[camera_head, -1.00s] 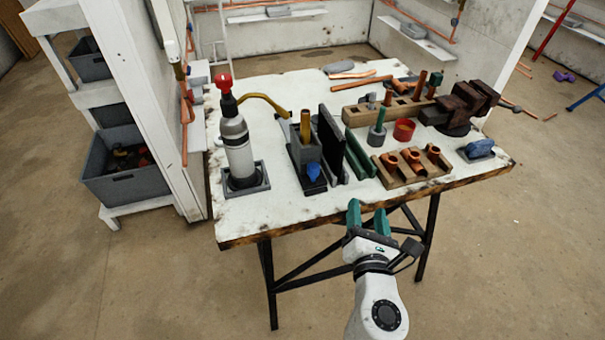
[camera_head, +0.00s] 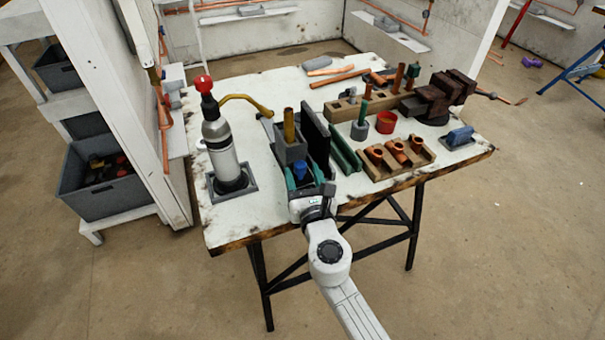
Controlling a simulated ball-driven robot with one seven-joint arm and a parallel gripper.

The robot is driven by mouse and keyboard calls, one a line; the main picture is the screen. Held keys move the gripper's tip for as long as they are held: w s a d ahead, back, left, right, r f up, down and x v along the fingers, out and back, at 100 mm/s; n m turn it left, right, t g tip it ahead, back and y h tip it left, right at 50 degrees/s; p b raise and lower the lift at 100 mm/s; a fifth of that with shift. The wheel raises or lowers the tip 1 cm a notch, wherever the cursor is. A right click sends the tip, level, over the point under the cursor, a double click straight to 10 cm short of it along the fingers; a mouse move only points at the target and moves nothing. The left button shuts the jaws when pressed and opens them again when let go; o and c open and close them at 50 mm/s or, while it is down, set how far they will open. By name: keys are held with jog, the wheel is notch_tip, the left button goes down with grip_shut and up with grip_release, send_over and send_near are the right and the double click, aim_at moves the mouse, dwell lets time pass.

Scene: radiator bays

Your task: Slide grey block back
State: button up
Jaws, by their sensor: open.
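My gripper (camera_head: 304,175) is open at the bench's front edge. Its green fingers reach in on either side of the blue tab. I cannot tell whether they touch it. The gripper hides the front end of the base.
A black upright plate (camera_head: 315,137) and a green rail (camera_head: 344,151) stand close to the right. The torch cylinder (camera_head: 223,150) stands to the left. A wooden rack of copper fittings (camera_head: 402,171) lies farther right. Bare bench top (camera_head: 245,215) shows at front left.

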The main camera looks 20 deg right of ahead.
jog(key=shift+w, duration=0.35)
jog(key=shift+d, duration=0.1)
jog(key=shift+c, duration=0.2)
grip_shut()
